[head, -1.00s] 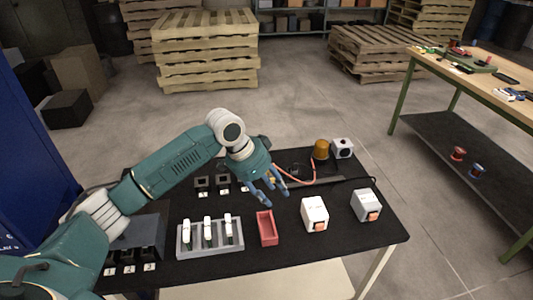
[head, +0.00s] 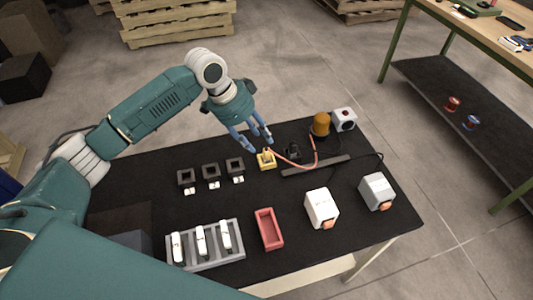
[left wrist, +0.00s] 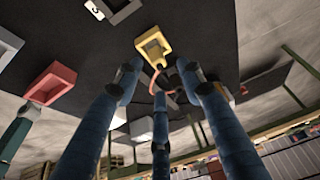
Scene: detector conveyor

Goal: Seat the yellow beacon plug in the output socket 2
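The yellow beacon plug (head: 266,159) lies on the black tabletop, with a red cord running to the amber beacon (head: 320,125). It also shows in the left wrist view (left wrist: 153,47). Three dark square sockets stand left of the plug with white labels: a left one (head: 186,177), a middle one (head: 211,171) and a right one (head: 235,166). Their labels are too small to read in the head view; a "3" shows beside one in the left wrist view. My left gripper (head: 257,146) is open and empty, fingers spread, just above and behind the plug. My right gripper is out of view.
A red tray (head: 259,227), a grey rack (head: 207,261) with white modules, and two boxes with orange buttons, one white (head: 321,208) and one grey (head: 377,190), stand toward the front. A dark bar (head: 316,166) lies right of the plug. My arm covers the left end.

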